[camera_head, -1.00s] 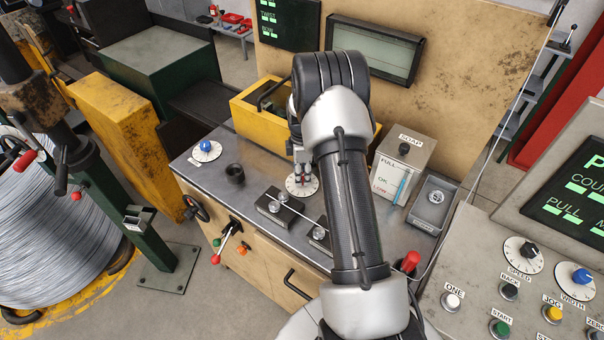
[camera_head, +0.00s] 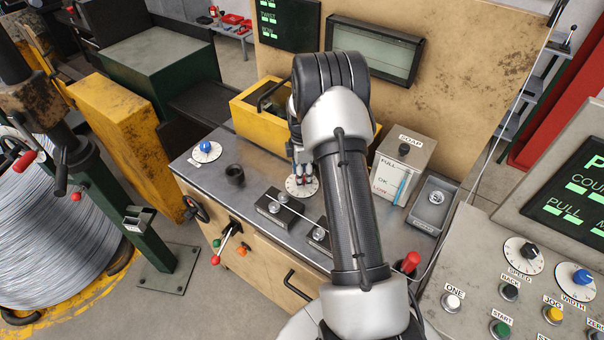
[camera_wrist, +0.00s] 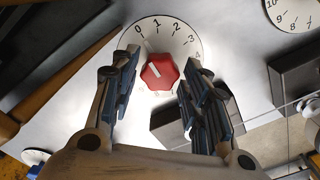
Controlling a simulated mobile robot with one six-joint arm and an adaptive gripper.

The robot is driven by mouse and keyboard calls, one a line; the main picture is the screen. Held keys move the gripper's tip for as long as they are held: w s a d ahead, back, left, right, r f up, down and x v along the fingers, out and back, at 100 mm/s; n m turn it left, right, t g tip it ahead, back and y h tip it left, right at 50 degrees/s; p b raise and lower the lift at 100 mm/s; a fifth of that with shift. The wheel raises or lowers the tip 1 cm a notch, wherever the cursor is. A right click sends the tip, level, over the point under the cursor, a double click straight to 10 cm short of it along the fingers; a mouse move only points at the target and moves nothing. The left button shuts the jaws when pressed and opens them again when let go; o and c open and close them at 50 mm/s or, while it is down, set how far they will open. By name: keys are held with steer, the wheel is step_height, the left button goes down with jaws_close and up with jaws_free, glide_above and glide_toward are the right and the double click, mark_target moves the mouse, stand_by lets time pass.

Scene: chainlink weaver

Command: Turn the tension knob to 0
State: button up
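The tension knob is a red lobed knob (camera_wrist: 160,72) on a white dial (camera_wrist: 183,32) numbered from 0 upward. Its pale pointer mark is angled to the upper left, roughly toward the 0 end of the scale; the exact reading is hard to tell. In the head view the dial (camera_head: 309,190) lies on the grey bench top, partly hidden by my gripper. My gripper (camera_wrist: 160,68) is open, with one finger on each side of the knob. Small gaps seem to show between fingers and knob. My gripper also shows in the head view (camera_head: 301,180) over the dial.
A yellow bin (camera_head: 247,118) stands behind my gripper. The SOAP box (camera_head: 411,158) is to the right, and small black blocks (camera_head: 272,207) with rollers are in front. A black cup (camera_head: 235,174) and a blue-knobbed dial (camera_head: 206,151) stand left.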

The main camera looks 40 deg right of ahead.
steer(key=shift+o, duration=0.7)
steer(key=shift+r, duration=0.1)
steer(key=shift+r, duration=0.3)
step_height(320, 180, up, 11)
steer(key=shift+r, duration=0.15)
